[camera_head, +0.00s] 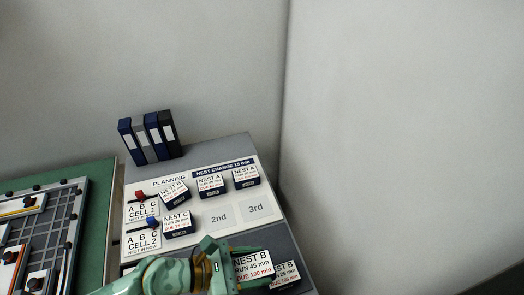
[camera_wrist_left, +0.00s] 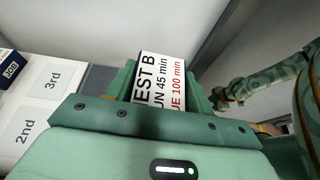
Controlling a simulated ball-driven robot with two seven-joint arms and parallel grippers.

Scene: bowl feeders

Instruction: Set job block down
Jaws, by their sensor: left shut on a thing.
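My left gripper (camera_head: 238,265) is shut on a job block (camera_head: 253,263) reading NEST B, RUN 45 min, DUE 100 min. The block (camera_wrist_left: 161,82) also shows between the fingers in the left wrist view. I cannot tell whether its underside touches the grey surface. Another block (camera_head: 287,273) stands just right of it, partly hidden. The planning board (camera_head: 171,182) has two cell rows on the left. A NEST B block (camera_head: 174,192) sits tilted by Cell 1 and a NEST C block (camera_head: 178,223) by Cell 2. Two NEST A blocks (camera_head: 210,185) (camera_head: 246,177) stand along the top.
The board's squares marked 2nd (camera_head: 219,217) and 3rd (camera_head: 255,208) are bare. Several binders (camera_head: 148,138) stand at the back. A green table (camera_head: 101,200) with a gridded fixture (camera_head: 62,235) is at the left. Green arm links show at the right of the wrist view.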

